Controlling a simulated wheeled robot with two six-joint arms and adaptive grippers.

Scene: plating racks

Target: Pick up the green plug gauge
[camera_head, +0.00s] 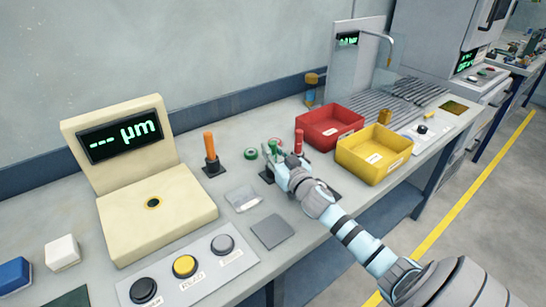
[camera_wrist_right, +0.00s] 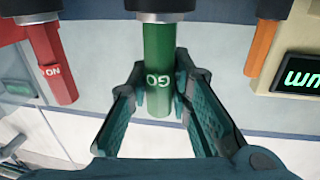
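The green plug gauge (camera_head: 273,145) stands upright in its dark holder (camera_head: 266,175) on the bench. In the right wrist view the green plug gauge (camera_wrist_right: 158,75) shows inverted, with GO lettering, its end next to the dark holder (camera_wrist_right: 163,16). My right gripper (camera_head: 281,163) is at the gauge in the head view. In the wrist view the fingers of my right gripper (camera_wrist_right: 160,95) lie against both sides of the gauge, with no clear gap. The gripper hides part of the gauge and holder in the head view. My left gripper is not in view.
A red gauge (camera_head: 298,141) stands close right of the gripper and an orange one (camera_head: 210,146) to the left. A red bin (camera_head: 330,140) and a yellow bin (camera_head: 372,172) stand right. The µm display unit (camera_head: 150,215) is left. A grey pad (camera_head: 272,231) lies in front.

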